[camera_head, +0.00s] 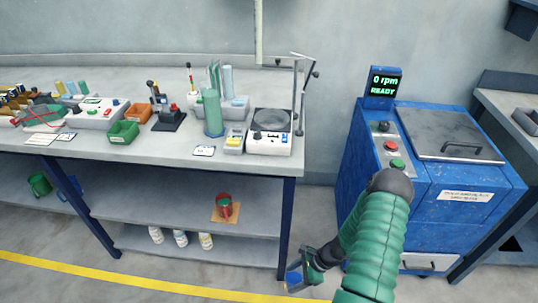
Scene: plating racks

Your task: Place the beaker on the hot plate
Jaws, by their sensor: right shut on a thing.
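The hot plate (268,143) is a white unit with a dark round top and a front knob, at the right end of the grey bench. A metal stand rises behind it. My right gripper (299,274) is low in front of the bench's right leg, well below the bench top. It is shut on a small clear thing with blue in it, which looks like the beaker (293,279). Nothing stands on the hot plate's top. My left gripper is out of view.
A green cylinder (213,113) and a yellow-and-white box (234,141) stand left of the hot plate. A blue machine (437,186) with a lidded top stands right, across a gap from the bench (150,152). A red mug (225,206) sits on the lower shelf.

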